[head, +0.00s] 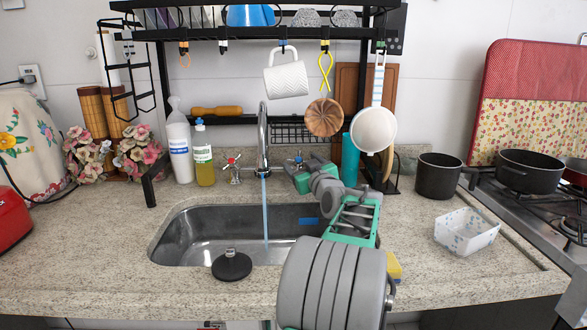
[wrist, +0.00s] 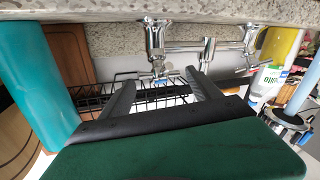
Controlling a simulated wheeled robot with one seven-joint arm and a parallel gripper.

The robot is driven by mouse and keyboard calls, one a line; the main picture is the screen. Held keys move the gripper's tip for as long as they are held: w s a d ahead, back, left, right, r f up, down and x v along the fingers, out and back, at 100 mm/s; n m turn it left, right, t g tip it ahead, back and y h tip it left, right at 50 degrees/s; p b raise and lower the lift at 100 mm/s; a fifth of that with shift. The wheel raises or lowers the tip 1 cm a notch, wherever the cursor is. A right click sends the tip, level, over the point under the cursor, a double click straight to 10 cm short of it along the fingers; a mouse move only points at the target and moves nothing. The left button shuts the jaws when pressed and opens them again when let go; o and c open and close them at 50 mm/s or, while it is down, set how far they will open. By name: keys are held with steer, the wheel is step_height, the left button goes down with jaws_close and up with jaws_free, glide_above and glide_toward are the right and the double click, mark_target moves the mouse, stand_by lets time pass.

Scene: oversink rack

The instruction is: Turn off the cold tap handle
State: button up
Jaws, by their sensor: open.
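The chrome faucet (head: 263,140) stands behind the sink, and a blue stream of water (head: 265,210) runs from it into the basin. The cold tap handle (head: 298,160), marked blue, is to the right of the spout and partly hidden by my gripper. The hot tap handle (head: 232,162), marked red, is to the left. The wrist view is upside down; there the cold tap handle (wrist: 159,72) shows near the tips of my gripper (wrist: 158,84). My gripper is open, with one finger on either side of the handle in the picture. I cannot tell whether it touches.
The sink (head: 185,238) has a black stopper (head: 231,265) at its front rim. A teal cylinder (head: 350,160) stands right of my gripper. Soap bottles (head: 204,155) stand left. Utensils hang from the black rack (head: 250,33) above. A white container (head: 467,232) sits on the right counter.

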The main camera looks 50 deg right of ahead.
mark_target(298, 162)
steer(key=x, duration=0.5)
steer(key=shift+w+d, duration=0.1)
steer(key=shift+w, duration=0.2)
steer(key=shift+f, duration=0.1)
steer(key=c, duration=1.4)
